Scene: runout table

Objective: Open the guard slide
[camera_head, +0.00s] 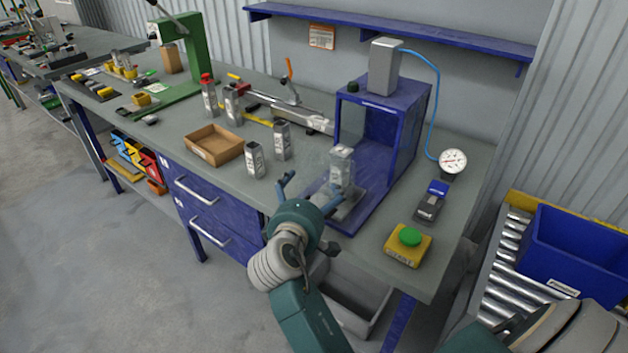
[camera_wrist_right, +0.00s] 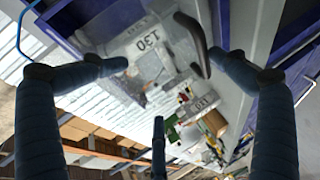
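The blue press frame (camera_head: 422,105) stands on the workbench with a grey cylinder on top. The guard slide seems to be a clear pane (camera_wrist_right: 125,87) across the front, hard to make out. A dark curved bar, perhaps its handle (camera_wrist_right: 192,40), lies between my fingers in the wrist view. My right gripper (camera_head: 310,193) is open and empty before the press; contact cannot be told. My left gripper is not in view.
A yellow box with a green button (camera_head: 409,244), a small blue-and-black device (camera_head: 431,203) and a gauge (camera_head: 453,161) stand right of the press. Several metal blocks and a cardboard tray (camera_head: 215,146) stand left. A blue crate (camera_head: 575,247) sits on rollers at right.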

